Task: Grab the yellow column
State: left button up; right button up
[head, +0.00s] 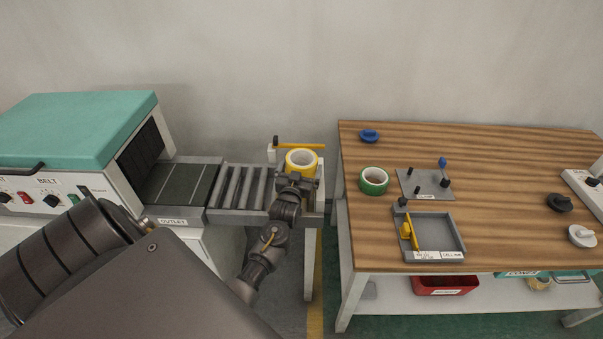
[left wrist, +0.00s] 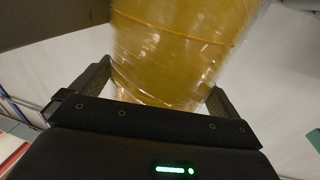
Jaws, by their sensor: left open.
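The yellow column is a glossy roll of yellow tape (head: 301,152) with a pale core, standing upright at the right end of the roller conveyor. In the left wrist view its curved yellow side (left wrist: 175,55) fills the top middle. My left gripper (head: 297,182) is on the near side of the roll, and its arm hides the roll's lower part. In the left wrist view the fingers (left wrist: 157,88) are open, one on each side of the roll. I cannot tell whether they touch it. My right gripper is not in view.
A yellow bar (head: 300,145) stands just behind the roll. A teal-topped machine (head: 75,130) feeds the roller conveyor (head: 240,188) from the left. The wooden table (head: 490,160) at right holds a green tape roll (head: 373,180), a clamp plate (head: 425,184) and a grey tray (head: 458,236).

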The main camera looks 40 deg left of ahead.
pick_arm(q)
jog(key=c, duration=0.8)
jog(key=shift+c, duration=1.2)
jog(key=shift+r, duration=0.1)
